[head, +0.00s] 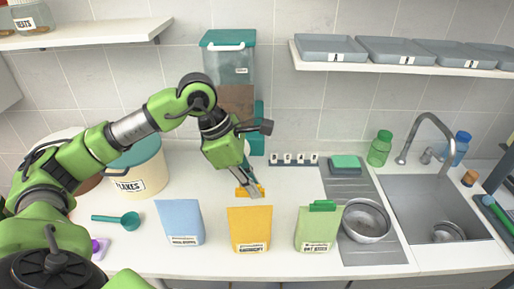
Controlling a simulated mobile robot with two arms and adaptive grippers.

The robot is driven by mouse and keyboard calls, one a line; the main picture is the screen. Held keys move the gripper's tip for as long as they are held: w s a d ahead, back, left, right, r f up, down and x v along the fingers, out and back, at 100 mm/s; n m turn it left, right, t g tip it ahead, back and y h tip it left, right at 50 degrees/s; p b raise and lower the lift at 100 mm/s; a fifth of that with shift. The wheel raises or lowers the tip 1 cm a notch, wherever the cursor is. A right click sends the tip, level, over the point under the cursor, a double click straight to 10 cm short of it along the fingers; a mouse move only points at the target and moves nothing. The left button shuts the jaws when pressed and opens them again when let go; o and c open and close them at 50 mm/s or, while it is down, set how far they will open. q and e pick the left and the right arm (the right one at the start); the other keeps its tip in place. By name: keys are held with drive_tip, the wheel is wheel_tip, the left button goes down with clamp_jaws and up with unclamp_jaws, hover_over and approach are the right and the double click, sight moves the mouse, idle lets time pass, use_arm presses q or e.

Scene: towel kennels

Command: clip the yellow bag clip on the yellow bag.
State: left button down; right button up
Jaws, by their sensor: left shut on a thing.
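The yellow bag (250,228) stands upright on the counter between a blue bag and a green bag. The yellow bag clip (243,191) is held in my left gripper (252,190), which is shut on it. Gripper and clip show just above and behind the yellow bag's top edge in the head view. I cannot tell whether the clip touches the bag. My right gripper is not in view.
The blue bag (180,222) stands on the left. The green bag (316,230) has a green clip (322,206) on top. A metal bowl (366,220), a sink (437,207), a green scoop (122,219) and a flakes tub (139,168) flank them.

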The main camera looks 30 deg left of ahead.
use_arm(q)
drive_tip(key=shift+w+a+f+n+b, duration=0.2)
drive_tip(key=shift+f+n+b, duration=0.05)
drive_tip(key=shift+f+b, duration=0.65)
drive_tip(key=shift+w+a+f+n+b, duration=0.15)
drive_tip(key=shift+f+n+b, duration=0.1)
drive_tip(key=shift+f+b, duration=1.1)
drive_tip(key=shift+f, duration=0.3)
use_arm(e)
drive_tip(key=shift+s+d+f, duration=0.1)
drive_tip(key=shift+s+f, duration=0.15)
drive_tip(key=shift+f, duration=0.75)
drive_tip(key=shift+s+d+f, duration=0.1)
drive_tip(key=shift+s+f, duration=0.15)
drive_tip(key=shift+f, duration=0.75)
use_arm(q)
drive_tip(key=shift+r, duration=0.1)
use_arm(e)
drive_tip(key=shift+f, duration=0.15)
use_arm(q)
drive_tip(key=shift+f+b, duration=1.05)
drive_tip(key=shift+b, duration=0.75)
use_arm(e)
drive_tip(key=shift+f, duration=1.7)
use_arm(q)
drive_tip(key=c, duration=2.1)
unclamp_jaws()
drive_tip(key=shift+o, duration=0.4)
